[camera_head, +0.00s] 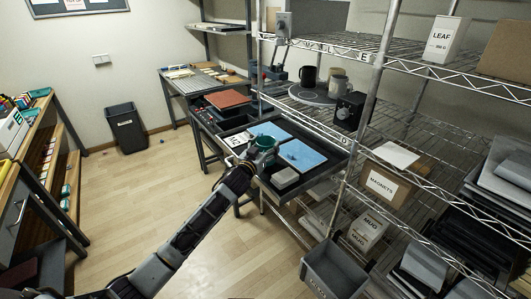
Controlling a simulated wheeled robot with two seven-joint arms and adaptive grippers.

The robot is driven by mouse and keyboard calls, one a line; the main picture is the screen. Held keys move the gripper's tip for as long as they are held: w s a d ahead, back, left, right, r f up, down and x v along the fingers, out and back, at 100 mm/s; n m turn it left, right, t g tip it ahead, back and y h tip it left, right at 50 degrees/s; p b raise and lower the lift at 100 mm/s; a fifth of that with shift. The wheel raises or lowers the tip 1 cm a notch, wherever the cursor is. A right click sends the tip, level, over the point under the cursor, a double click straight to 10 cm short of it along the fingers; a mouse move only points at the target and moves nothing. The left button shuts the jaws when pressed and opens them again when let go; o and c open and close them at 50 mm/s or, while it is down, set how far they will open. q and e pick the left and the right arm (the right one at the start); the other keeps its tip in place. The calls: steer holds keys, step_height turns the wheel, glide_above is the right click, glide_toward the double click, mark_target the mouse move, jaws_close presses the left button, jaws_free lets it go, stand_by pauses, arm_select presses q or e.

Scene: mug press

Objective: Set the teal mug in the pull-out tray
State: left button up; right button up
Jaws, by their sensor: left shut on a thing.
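The teal mug (265,143) is at the end of my left arm, over the front part of the pull-out tray (290,194). My left gripper (250,156) is shut on the mug. The mug looks roughly upright, with its open top showing. I cannot tell whether its base touches the tray. The dark-rimmed tray holds two blue pads (303,155), a grey block (285,177) and a white card with black print (238,141). My right gripper is not in view.
A wire shelf rack (430,140) stands right of the tray, with its upright post close by. A black mug (308,77) and a grey mug (339,87) stand on a round plate behind. A grey bin (335,270) sits below. Open floor lies left.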

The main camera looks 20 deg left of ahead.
arm_select(q)
step_height(320, 180, down, 2)
steer(key=shift+f, duration=0.25)
steer(key=o, duration=1.1)
steer(key=shift+f, duration=0.1)
steer(key=shift+o, duration=0.8)
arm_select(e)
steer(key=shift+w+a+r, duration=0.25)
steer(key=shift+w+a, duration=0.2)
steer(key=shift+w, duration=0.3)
